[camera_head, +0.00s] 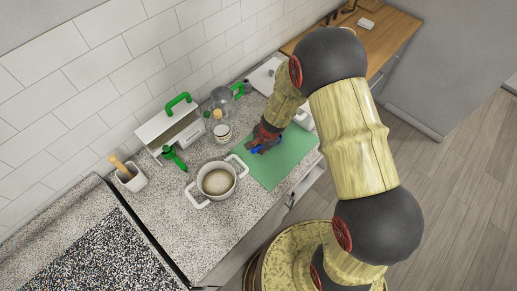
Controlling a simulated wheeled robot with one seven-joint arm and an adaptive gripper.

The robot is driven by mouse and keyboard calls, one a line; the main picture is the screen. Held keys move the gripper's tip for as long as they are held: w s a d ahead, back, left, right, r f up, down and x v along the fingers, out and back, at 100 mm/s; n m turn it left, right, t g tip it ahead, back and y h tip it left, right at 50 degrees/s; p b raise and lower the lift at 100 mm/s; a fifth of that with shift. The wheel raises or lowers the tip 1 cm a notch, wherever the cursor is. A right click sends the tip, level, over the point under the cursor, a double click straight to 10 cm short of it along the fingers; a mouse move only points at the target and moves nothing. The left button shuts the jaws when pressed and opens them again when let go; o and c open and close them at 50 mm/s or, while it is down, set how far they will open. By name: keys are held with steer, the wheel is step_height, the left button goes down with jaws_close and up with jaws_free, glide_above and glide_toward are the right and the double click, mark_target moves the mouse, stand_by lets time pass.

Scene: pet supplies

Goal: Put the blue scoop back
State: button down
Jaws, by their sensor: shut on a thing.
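My gripper (262,145) is low over the green mat (285,162) on the speckled counter. It is shut on the blue scoop (256,150), of which only a small blue part shows at the fingertips. The rest of the scoop is hidden by my gripper and arm. I cannot tell whether the scoop touches the mat. A white box (158,128) with a green handle and an open front stands against the tiled wall, left of my gripper.
A white pot (217,181) with two handles stands left of the mat. A green-handled tool (174,158) lies by the white box. A glass jar (222,101) and small stacked dishes (222,133) stand behind the pot. A white cup (131,178) holds a wooden-handled utensil.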

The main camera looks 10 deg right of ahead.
steer(key=shift+f, duration=0.15)
steer(key=c, duration=1.8)
jaws_free()
steer(key=shift+c, duration=0.2)
steer(key=shift+o, duration=0.5)
